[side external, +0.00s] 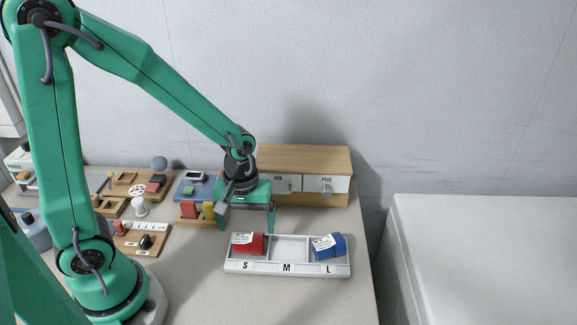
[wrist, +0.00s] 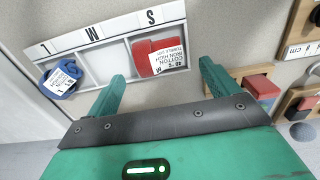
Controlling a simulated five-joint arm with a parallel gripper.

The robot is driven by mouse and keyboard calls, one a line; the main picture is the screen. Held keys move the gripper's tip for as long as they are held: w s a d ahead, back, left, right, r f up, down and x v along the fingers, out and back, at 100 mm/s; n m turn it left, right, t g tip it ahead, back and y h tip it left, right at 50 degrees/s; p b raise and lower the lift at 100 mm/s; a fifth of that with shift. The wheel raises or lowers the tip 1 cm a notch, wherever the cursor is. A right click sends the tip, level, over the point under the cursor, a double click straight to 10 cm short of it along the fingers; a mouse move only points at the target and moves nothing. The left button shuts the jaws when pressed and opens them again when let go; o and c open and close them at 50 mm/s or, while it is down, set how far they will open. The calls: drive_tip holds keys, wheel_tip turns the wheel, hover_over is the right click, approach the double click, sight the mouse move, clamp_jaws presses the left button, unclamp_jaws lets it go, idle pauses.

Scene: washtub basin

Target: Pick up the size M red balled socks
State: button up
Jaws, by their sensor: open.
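A red bundle (side external: 256,244) with a white care label lies in the S compartment of a white tray (side external: 290,268) marked S, M and L. It also shows in the wrist view (wrist: 142,60), its label (wrist: 168,58) facing up; I cannot make out a size on it. The M compartment is empty. A blue bundle (side external: 338,245) with a white label sits in the L compartment. My gripper (side external: 247,227) is open and empty above the tray's back-left edge. In the wrist view its fingertips (wrist: 160,72) are spread to either side of the red bundle, apart from it.
A wooden drawer box (side external: 305,165) stands behind the tray. A wooden holder with red and yellow blocks (side external: 189,210) is just left of my gripper. Small boards and items crowd the counter's left. Counter in front of the tray is clear; its right edge is near.

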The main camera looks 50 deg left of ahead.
sight(248, 237)
drive_tip(key=shift+d+f, duration=0.1)
drive_tip(key=shift+f, duration=1.9)
drive_tip(key=c, duration=1.1)
